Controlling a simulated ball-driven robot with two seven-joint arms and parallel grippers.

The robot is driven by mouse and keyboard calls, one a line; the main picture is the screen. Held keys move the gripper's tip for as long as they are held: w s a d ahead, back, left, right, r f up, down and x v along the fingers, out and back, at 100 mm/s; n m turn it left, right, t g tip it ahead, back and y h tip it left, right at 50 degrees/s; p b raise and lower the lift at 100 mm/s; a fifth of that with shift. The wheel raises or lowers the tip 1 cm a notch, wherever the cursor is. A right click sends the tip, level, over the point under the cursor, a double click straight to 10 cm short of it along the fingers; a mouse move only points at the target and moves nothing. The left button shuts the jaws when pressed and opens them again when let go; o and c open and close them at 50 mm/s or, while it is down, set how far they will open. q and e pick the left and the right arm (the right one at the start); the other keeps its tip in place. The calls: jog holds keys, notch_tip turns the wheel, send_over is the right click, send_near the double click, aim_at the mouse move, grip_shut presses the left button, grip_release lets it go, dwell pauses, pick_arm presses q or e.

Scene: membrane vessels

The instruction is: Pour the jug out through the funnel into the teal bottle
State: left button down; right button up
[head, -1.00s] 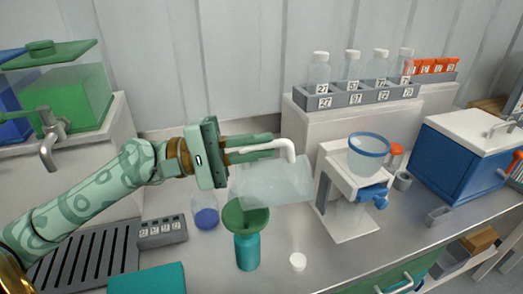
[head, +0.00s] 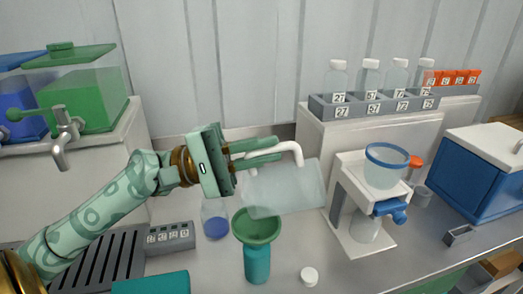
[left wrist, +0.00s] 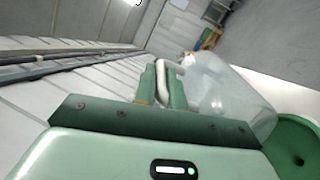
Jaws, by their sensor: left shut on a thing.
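The clear jug (head: 285,189) is tilted on its side, with its mouth end toward the left, above and slightly right of the green funnel (head: 256,226). My left gripper (head: 278,149) is shut on the jug's white handle (head: 292,150). The jug (left wrist: 225,90) and the funnel (left wrist: 298,143) also show in the left wrist view. The funnel sits in the top of the teal bottle (head: 257,264), which stands upright on the bench. I cannot make out any liquid in the jug or a stream. My right gripper is not in view.
A flask with blue liquid (head: 216,227) stands left of the funnel. A white cap (head: 309,276) lies right of the bottle. A white stand with a blue-rimmed bowl (head: 386,167) is farther right. A grey rack (head: 372,106) holds several bottles behind.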

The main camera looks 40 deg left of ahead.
pick_arm(q)
jog(key=shift+s+a+f+h+b, duration=0.2)
jog(key=shift+s+a+h+b, duration=0.15)
jog(key=shift+b, duration=0.6)
jog(key=shift+s+a+r+t+h+b, duration=0.1)
jog(key=shift+s+a+t+h+b, duration=0.15)
jog(key=shift+a+t+h+b, duration=0.4)
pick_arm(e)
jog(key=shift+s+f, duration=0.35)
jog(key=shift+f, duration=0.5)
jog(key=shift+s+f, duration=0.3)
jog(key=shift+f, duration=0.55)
pick_arm(q)
jog(key=shift+d, duration=0.1)
